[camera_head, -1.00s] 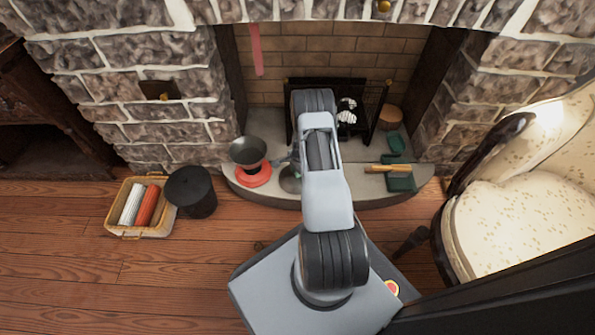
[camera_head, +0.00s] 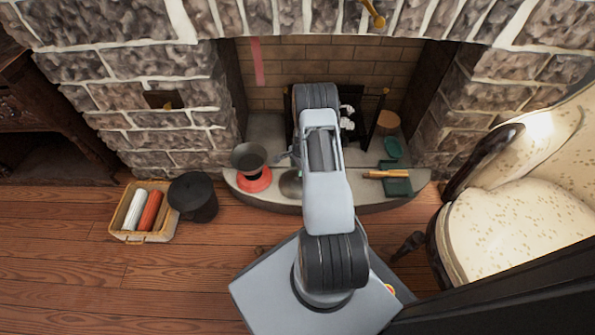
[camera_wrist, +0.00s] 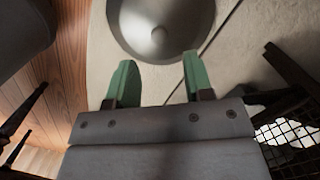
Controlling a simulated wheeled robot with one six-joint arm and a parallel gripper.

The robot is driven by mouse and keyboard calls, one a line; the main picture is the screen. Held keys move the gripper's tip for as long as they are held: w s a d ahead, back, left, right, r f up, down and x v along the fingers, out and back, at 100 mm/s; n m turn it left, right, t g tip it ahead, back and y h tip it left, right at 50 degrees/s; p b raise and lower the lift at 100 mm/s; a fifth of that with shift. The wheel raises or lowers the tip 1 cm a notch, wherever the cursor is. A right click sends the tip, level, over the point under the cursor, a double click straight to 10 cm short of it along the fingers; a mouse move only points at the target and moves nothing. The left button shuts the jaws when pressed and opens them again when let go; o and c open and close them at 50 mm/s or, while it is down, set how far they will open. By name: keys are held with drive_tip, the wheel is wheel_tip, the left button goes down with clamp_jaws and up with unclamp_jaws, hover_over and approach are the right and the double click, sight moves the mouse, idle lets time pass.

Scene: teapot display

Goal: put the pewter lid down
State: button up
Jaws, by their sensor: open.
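The pewter lid (camera_wrist: 160,28) is a round grey disc with a small knob at its middle. It lies on the pale hearth at the top of the wrist view, cut off by the frame's upper edge. In the head view the lid (camera_head: 291,183) shows partly behind my arm, near the hearth's front edge. My gripper (camera_wrist: 158,61) has two green fingertips spread apart with nothing held between them. The tips appear just short of the lid's near rim; whether they touch it is unclear. In the head view my arm hides most of the gripper.
A bowl (camera_head: 249,157) on a red base (camera_head: 254,181) stands left of the lid on the hearth (camera_head: 345,196). A wooden-handled brush (camera_head: 385,174) and green pan (camera_head: 398,187) lie right. A black bucket (camera_head: 194,198), basket (camera_head: 128,237) and armchair (camera_head: 510,235) stand around.

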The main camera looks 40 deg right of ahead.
drive_tip(key=a+r+n+p, duration=0.1)
drive_tip(key=a+r+n, duration=0.25)
drive_tip(key=r, duration=0.65)
drive_tip(key=s+a+r+n+t, duration=0.1)
drive_tip(key=a+r+n, duration=0.3)
drive_tip(key=r, duration=0.6)
drive_tip(key=a+r+n+p, duration=0.1)
drive_tip(key=a+r+n, duration=0.1)
drive_tip(key=a+r, duration=0.6)
drive_tip(key=s+a+r+n, duration=0.4)
drive_tip(key=s+r, duration=0.2)
drive_tip(key=s, duration=0.1)
drive_tip(key=s+a+r+n+t+h, duration=0.1)
drive_tip(key=s+a+r+n, duration=0.3)
drive_tip(key=s, duration=0.4)
wheel_tip(320, 180, up, 2)
drive_tip(key=shift+s+n, duration=0.15)
drive_tip(key=shift+n, duration=0.4)
drive_tip(key=shift+r, duration=0.1)
